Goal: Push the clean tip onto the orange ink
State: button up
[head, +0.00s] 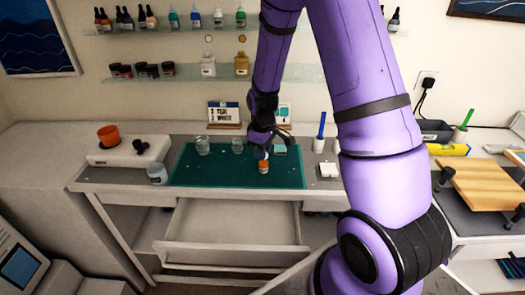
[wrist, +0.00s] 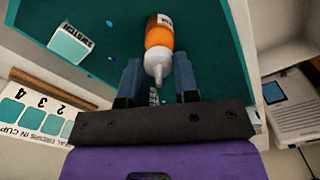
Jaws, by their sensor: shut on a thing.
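The orange ink (head: 263,167) is a small bottle standing on the teal mat in the head view, directly below my gripper (head: 264,152). In the wrist view the orange ink (wrist: 158,36) shows its orange body and a pale label. The white clean tip (wrist: 157,66) lies between the two fingers of my gripper (wrist: 158,84), its wide collar against the bottle's orange end and its narrow spout towards the camera. My gripper is shut on the tip. I cannot tell how firmly the tip sits on the bottle.
The teal mat (head: 215,177) holds two clear cups (head: 203,147) (head: 237,146) and a swatch block (head: 280,149). An open drawer (head: 233,232) juts out below. The mat's front right is clear.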

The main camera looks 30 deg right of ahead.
dwell(0.3)
jog(key=o, duration=1.4)
jog(key=shift+o, duration=0.2)
jog(key=shift+r, duration=3.5)
grip_shut()
jog(key=shift+f, duration=3.6)
jog(key=shift+r, duration=0.15)
